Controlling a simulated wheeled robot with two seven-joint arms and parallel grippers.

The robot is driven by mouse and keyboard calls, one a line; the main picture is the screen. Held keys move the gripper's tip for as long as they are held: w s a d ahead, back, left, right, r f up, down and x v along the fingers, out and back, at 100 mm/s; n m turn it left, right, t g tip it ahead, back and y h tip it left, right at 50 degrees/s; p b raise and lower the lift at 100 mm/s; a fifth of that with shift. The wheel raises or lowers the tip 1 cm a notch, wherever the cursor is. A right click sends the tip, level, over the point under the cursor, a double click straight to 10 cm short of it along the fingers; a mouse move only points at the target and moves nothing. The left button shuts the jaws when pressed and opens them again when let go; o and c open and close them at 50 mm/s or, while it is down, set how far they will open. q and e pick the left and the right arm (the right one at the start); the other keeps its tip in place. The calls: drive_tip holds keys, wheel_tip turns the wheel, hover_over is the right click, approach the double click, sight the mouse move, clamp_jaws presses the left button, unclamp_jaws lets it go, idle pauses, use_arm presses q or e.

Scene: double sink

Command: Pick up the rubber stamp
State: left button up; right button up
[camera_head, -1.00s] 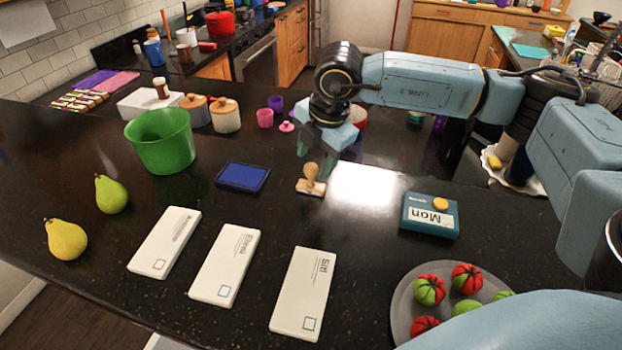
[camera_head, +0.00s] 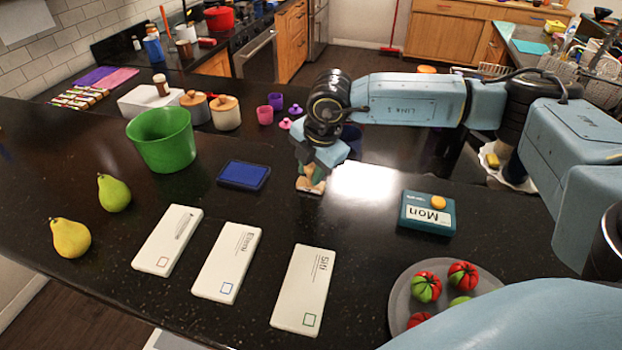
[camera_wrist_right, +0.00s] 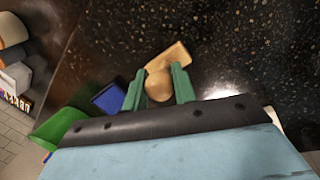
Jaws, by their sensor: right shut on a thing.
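The rubber stamp (camera_head: 308,185) is wooden, with a rounded handle and a flat base, and stands on the dark counter right of the blue ink pad (camera_head: 243,175). My right gripper (camera_head: 314,172) has come down over it and is shut on its handle. In the right wrist view the stamp (camera_wrist_right: 159,86) shows between the green fingers of my right gripper (camera_wrist_right: 156,88), its base reaching past them. The base looks to be on or very near the counter. My left gripper is not in view.
Three white envelopes (camera_head: 228,262) lie in front. A teal calendar box (camera_head: 428,213) and a grey plate (camera_head: 400,290) with red-green fruit are at the right. A green bucket (camera_head: 163,142) and two pears (camera_head: 114,193) are at the left. Counter around the stamp is clear.

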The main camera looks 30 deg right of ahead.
drive_tip(key=v, duration=0.3)
drive_tip(key=w+b+v, duration=0.1)
drive_tip(key=v, duration=0.2)
drive_tip(key=w+v, duration=0.1)
drive_tip(key=v, duration=0.2)
drive_tip(key=shift+a+r+b, duration=0.25)
drive_tip(key=shift+r+b, duration=0.15)
drive_tip(key=shift+r, duration=0.25)
